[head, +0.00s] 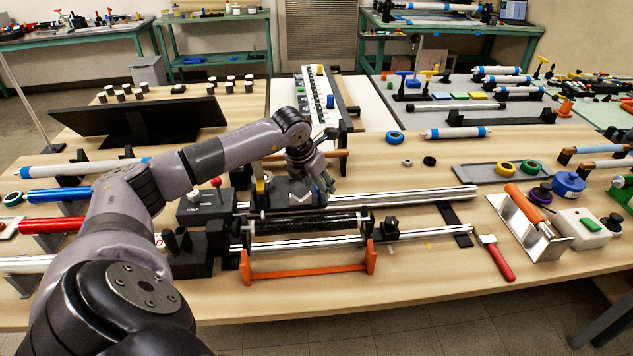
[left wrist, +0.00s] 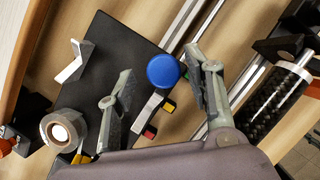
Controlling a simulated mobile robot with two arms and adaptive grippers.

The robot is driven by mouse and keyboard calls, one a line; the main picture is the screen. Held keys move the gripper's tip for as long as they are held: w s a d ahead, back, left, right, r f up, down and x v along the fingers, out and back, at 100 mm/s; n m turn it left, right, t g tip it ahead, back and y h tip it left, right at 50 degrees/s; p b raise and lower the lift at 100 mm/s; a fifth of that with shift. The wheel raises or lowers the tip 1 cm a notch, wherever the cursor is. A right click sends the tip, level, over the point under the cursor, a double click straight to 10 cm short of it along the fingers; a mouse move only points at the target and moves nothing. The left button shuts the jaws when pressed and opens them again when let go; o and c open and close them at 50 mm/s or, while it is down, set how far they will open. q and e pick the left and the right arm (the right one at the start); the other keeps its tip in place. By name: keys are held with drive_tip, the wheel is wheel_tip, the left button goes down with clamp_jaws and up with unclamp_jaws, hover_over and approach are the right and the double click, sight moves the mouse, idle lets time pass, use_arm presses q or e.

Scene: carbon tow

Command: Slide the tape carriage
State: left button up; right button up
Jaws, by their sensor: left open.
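The tape carriage (left wrist: 125,60) is a black plate carrying a blue round knob (left wrist: 163,70), a grey tape roll (left wrist: 62,130) and small metal brackets. In the head view the carriage (head: 283,190) sits by the silver rails (head: 420,196), partly hidden by my gripper. My left gripper (head: 322,190) is above it, pointing down. In the left wrist view my left gripper (left wrist: 160,97) is open, with one finger on each side of the knob in the picture; I cannot tell whether they touch it. My right gripper is not in view.
A dark carbon-wrapped tube (head: 310,223) lies in front of the carriage, with an orange bar frame (head: 310,270) nearer the front. A red-handled brush (head: 497,258) lies right. Bare table shows behind the rails at right.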

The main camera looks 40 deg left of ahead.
use_arm(q)
drive_tip(key=v, duration=1.2)
idle(0.4)
